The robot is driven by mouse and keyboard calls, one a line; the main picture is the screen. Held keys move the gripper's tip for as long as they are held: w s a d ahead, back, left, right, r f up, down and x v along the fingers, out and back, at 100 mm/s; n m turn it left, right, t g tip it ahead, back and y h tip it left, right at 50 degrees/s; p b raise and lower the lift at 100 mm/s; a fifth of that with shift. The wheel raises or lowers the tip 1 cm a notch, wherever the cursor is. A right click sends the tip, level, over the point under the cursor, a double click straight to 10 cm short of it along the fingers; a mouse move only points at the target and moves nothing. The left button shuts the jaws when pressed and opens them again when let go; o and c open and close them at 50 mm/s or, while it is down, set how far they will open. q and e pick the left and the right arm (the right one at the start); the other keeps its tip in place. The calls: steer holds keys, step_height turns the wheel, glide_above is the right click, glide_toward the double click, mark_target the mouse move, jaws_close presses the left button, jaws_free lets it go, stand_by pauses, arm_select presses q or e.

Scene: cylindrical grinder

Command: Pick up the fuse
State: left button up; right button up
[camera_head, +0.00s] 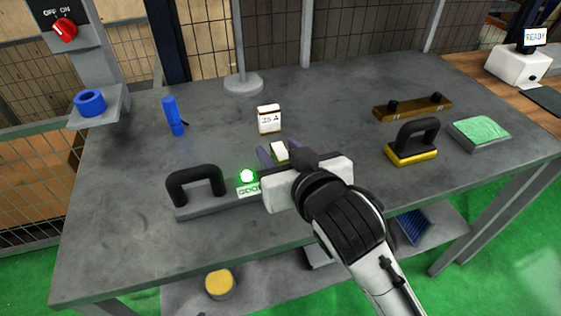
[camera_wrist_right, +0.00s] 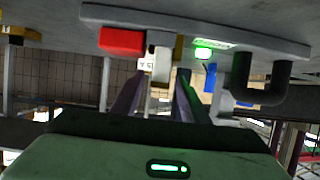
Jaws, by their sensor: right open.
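My right gripper (camera_head: 280,155) is over the middle of the grey workbench (camera_head: 330,100), with its two purple-grey fingers apart. A small pale block with a yellowish edge (camera_head: 279,151), which looks like the fuse, shows between the fingers. In the right wrist view a pale block (camera_wrist_right: 162,66) also lies between the open fingers of the right gripper (camera_wrist_right: 160,78); contact cannot be told. A small white card marked 15 A (camera_head: 268,119) stands just behind. My left gripper is not in view.
A grey base with a black handle (camera_head: 196,181) and a lit green lamp (camera_head: 247,176) is beside the gripper. A blue cylinder (camera_head: 172,115) stands at left. A yellow block with black handle (camera_head: 413,142) and a green pad (camera_head: 481,132) are at right.

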mark_target(274, 145)
steer(key=x, duration=0.4)
steer(key=shift+w+f, duration=0.15)
steer(key=shift+f, duration=0.2)
jaws_close()
steer(key=shift+r, duration=0.2)
